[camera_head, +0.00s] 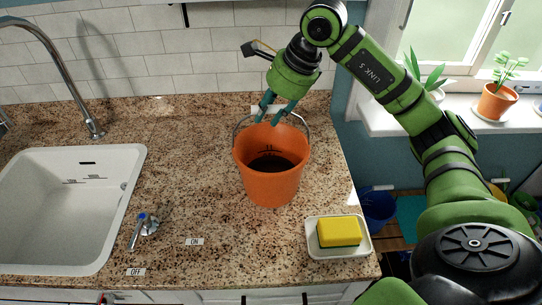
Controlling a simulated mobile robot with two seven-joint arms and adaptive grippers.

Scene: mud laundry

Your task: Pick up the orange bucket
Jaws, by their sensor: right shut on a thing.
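The orange bucket (270,182) stands upright on the speckled countertop, near its right end, with dark contents visible inside. Its thin handle is raised in an arch above the rim, with a pale grip at the top. My right gripper (275,112) comes down from above at the bucket's far side. Its teal fingers are shut on the handle at the grip. The bucket's base appears to be on the counter; a small gap cannot be ruled out. My left gripper is not in view.
A white sink (62,205) with a tall faucet (62,72) lies at the left. A small lever tap (144,228) is between sink and bucket. A yellow sponge (339,231) sits on a white dish (311,245) at the front right. Potted plants line the windowsill.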

